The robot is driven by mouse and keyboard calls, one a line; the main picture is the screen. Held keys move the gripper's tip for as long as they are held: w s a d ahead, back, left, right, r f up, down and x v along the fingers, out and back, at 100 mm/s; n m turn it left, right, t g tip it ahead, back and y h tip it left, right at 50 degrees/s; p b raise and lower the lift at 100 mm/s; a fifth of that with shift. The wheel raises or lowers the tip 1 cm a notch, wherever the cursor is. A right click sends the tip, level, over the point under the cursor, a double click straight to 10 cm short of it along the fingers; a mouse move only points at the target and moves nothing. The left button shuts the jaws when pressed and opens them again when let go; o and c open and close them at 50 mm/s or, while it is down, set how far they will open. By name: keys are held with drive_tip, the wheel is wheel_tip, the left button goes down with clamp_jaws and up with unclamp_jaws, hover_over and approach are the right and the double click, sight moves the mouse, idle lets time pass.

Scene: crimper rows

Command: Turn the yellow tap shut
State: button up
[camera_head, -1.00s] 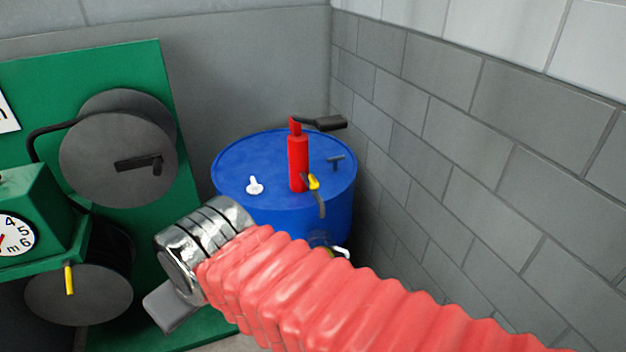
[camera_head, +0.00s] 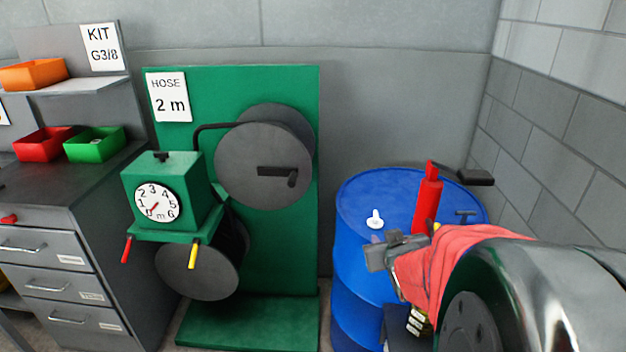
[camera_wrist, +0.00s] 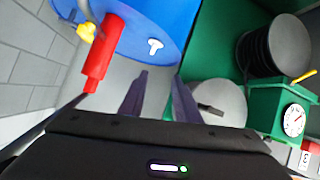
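A blue drum (camera_head: 358,205) stands in the corner with a red hand pump (camera_head: 428,200) upright on its top. A small yellow part (camera_head: 437,226) on the pump, which looks like the yellow tap, is mostly hidden behind my red-sleeved arm in the head view. It shows more clearly in the wrist view (camera_wrist: 86,32), at upper left beside the red pump. Whether it is open cannot be told. My gripper (camera_head: 378,255) is in front of the drum, apart from the yellow part. In the wrist view its two dark fingers (camera_wrist: 160,92) are spread with nothing between them.
A white fitting (camera_head: 375,219) sits on the drum top. A green hose stand (camera_head: 275,80) with reels and a dial meter (camera_head: 156,203) is at left. The meter has a red and a yellow handle (camera_head: 193,256). Drawers (camera_head: 45,245) stand further left; block walls are behind.

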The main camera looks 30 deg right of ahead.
drive_tip(key=s+d+f+m+t+h, duration=0.15)
drive_tip(key=s+d+f, duration=0.25)
drive_tip(key=d, duration=0.5)
drive_tip(key=m+t+h, duration=0.2)
drive_tip(key=t, duration=0.2)
approach(439, 228)
drive_tip(key=v, duration=0.4)
drive_tip(key=shift+s+d+r+n+g+y, duration=0.1)
drive_tip(key=shift+d+r+n+g+y, duration=0.1)
drive_tip(key=shift+r+n+g+y, duration=0.1)
drive_tip(key=x, duration=1.4)
drive_tip(key=shift+a, duration=0.1)
drive_tip(key=shift+r, duration=0.1)
drive_tip(key=shift+c, duration=0.2)
clamp_jaws()
drive_tip(key=shift+a, duration=0.15)
